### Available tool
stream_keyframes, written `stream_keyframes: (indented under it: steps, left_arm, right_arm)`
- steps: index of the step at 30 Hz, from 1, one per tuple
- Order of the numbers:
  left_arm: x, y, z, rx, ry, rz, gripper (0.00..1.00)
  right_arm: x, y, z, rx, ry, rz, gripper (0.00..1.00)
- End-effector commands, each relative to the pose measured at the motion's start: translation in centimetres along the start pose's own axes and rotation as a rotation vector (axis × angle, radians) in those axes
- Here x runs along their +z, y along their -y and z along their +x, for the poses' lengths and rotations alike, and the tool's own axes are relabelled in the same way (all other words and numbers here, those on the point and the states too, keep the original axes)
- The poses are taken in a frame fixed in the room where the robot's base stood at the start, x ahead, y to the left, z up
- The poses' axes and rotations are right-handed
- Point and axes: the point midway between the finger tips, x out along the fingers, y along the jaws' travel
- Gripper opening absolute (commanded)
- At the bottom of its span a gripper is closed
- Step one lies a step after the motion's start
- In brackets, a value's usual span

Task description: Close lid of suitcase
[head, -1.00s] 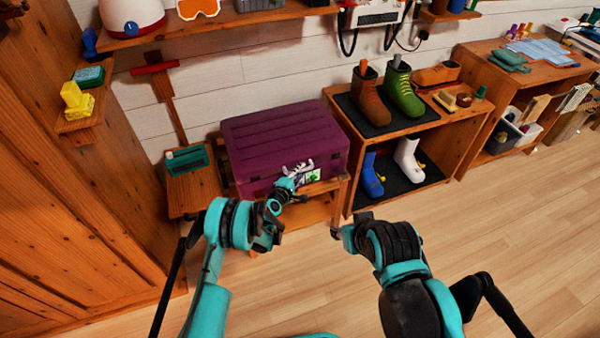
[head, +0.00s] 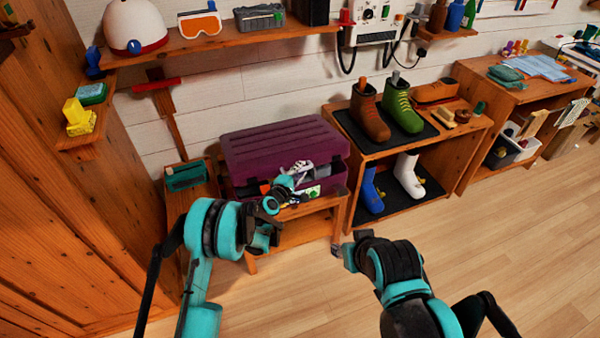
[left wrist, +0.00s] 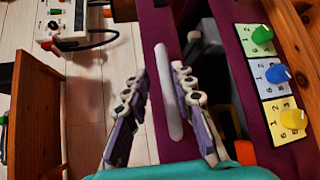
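A purple suitcase (head: 285,142) sits on a low wooden stand. Its lid is partly raised, with a gap at the front showing grey and orange contents. My left gripper (head: 300,172) is at this front gap. In the left wrist view its fingers (left wrist: 160,75) are apart, on either side of a pale bar (left wrist: 168,95) along the purple lid edge; firm contact is not visible. The suitcase front (left wrist: 245,80) carries green, blue and yellow dials on numbered plates. My right gripper (head: 342,252) is over the floor, away from the suitcase; its fingers are unclear.
A wooden shoe rack (head: 358,205) with several boots stands just right of the suitcase. A wooden shelf (head: 225,42) with a helmet and goggles runs above it. A green box (head: 187,175) lies at the left. The floor (head: 480,250) at the right is clear.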

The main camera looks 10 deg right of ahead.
Motion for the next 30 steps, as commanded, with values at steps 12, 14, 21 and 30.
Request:
stream_keyframes:
  steps: [12,14,21,30]
  left_arm:
    - [-1.2,1.9,-1.4,0.000,-0.001,0.000,0.22]
    - [-1.4,2.2,-1.7,0.000,-0.001,0.000,0.22]
    - [-2.2,3.5,-2.7,0.001,-0.002,0.000,0.22]
    - [-3.1,5.0,-3.9,0.000,-0.001,0.000,0.22]
  right_arm:
    - [0.0,0.0,0.0,0.000,0.000,0.000,0.40]
    - [0.0,0.0,0.0,0.000,0.000,0.000,0.40]
    - [0.0,0.0,0.0,0.000,0.000,0.000,0.40]
    - [0.0,0.0,0.0,0.000,0.000,0.000,0.40]
